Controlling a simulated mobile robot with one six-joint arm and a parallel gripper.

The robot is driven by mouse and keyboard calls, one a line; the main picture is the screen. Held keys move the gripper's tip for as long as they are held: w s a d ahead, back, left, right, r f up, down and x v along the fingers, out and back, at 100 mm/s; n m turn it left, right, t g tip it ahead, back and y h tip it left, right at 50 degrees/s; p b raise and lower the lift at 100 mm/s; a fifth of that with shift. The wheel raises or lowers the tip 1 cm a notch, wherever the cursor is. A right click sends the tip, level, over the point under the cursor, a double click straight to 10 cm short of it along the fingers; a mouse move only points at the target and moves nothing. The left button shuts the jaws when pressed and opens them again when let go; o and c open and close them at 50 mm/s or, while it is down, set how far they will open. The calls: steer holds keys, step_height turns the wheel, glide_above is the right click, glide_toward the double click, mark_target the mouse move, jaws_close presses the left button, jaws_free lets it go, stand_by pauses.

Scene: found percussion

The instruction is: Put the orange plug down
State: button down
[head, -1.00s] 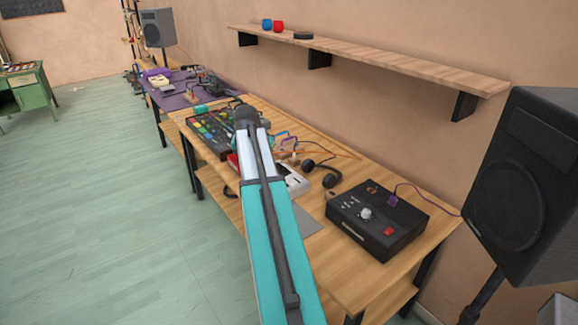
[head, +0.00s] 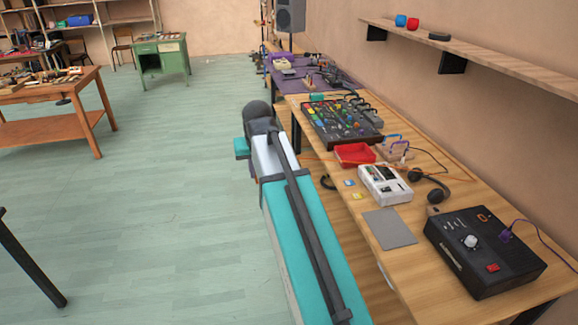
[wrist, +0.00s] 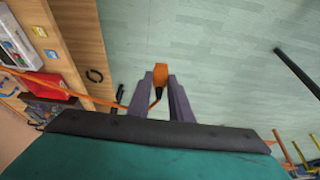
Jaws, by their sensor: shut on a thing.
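The orange plug (wrist: 160,72) shows in the wrist view between the two purple fingers of my gripper (wrist: 161,82). The gripper is shut on it, with its front part sticking out past the fingertips. An orange cable (wrist: 82,94) runs from the left, over the wooden table, towards the gripper. Behind the plug I see only the pale green floor. In the head view my arm hides the gripper and the plug; a bit of orange cable (head: 318,159) shows at the table's left edge.
The wooden table (head: 345,228) holds a red tray (head: 355,154), a white device (head: 385,185), headphones (head: 430,188), a grey sheet (head: 389,228), a black box (head: 486,252) and a mixer-like board (head: 340,122). Bare wood surrounds the sheet. Open floor (head: 170,190) lies left.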

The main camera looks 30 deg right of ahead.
steer(key=s+a+n+y, duration=0.1)
steer(key=a+n, duration=0.2)
steer(key=a, duration=0.9)
steer(key=shift+s+a+r, duration=0.15)
steer(key=shift+r, duration=0.3)
